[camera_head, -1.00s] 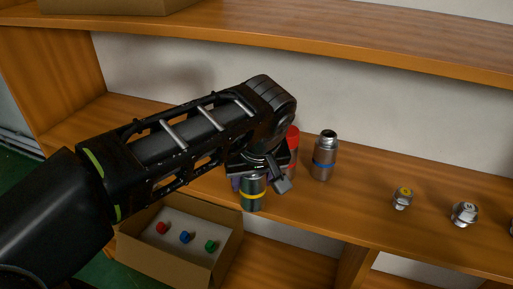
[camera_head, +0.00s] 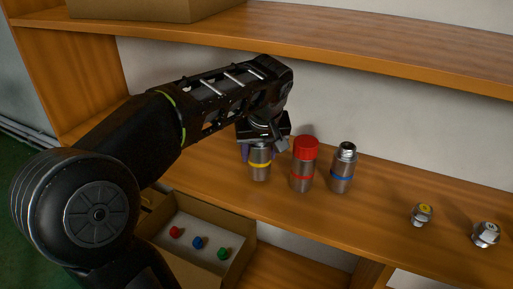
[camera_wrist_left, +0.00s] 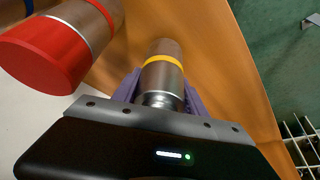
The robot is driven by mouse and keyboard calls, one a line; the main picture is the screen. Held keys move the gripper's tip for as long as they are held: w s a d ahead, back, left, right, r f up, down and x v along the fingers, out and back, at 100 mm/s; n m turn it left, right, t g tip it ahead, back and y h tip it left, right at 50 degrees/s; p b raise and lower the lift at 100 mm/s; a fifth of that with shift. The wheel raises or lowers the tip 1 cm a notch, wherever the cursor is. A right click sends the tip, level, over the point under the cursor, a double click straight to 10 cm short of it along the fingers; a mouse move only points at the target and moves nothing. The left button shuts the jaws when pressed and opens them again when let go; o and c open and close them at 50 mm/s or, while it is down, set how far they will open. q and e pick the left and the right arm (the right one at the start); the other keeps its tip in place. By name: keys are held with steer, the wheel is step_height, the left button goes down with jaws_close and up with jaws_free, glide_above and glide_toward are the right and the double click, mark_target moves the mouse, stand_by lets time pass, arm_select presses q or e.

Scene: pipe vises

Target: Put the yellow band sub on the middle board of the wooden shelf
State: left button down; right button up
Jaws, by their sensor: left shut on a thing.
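The yellow band sub (camera_head: 260,165) is a silver metal cylinder with a yellow ring. It is upright at the middle board (camera_head: 300,208) of the wooden shelf, left of the red-capped sub; whether its base touches the board I cannot tell. My left gripper (camera_head: 259,150) comes down over its top and is shut on it. In the left wrist view the yellow band sub (camera_wrist_left: 163,75) sits between the purple fingers (camera_wrist_left: 160,92). My right gripper is not in view.
A red-capped sub (camera_head: 303,165) with a red band stands close to the right. Beyond it is a blue band sub (camera_head: 343,168). Two small metal fittings (camera_head: 421,214) (camera_head: 486,234) stand farther right. The upper board (camera_head: 350,55) is overhead. An open box (camera_head: 190,270) with coloured caps is below.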

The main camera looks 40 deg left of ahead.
arm_select(q)
steer(key=shift+w+a, duration=0.8)
steer(key=shift+a, duration=0.3)
steer(key=shift+b+x, duration=0.3)
steer(key=shift+x, duration=0.5)
steer(key=shift+a, duration=0.1)
steer(key=shift+f, duration=0.15)
steer(key=c, duration=0.6)
jaws_free()
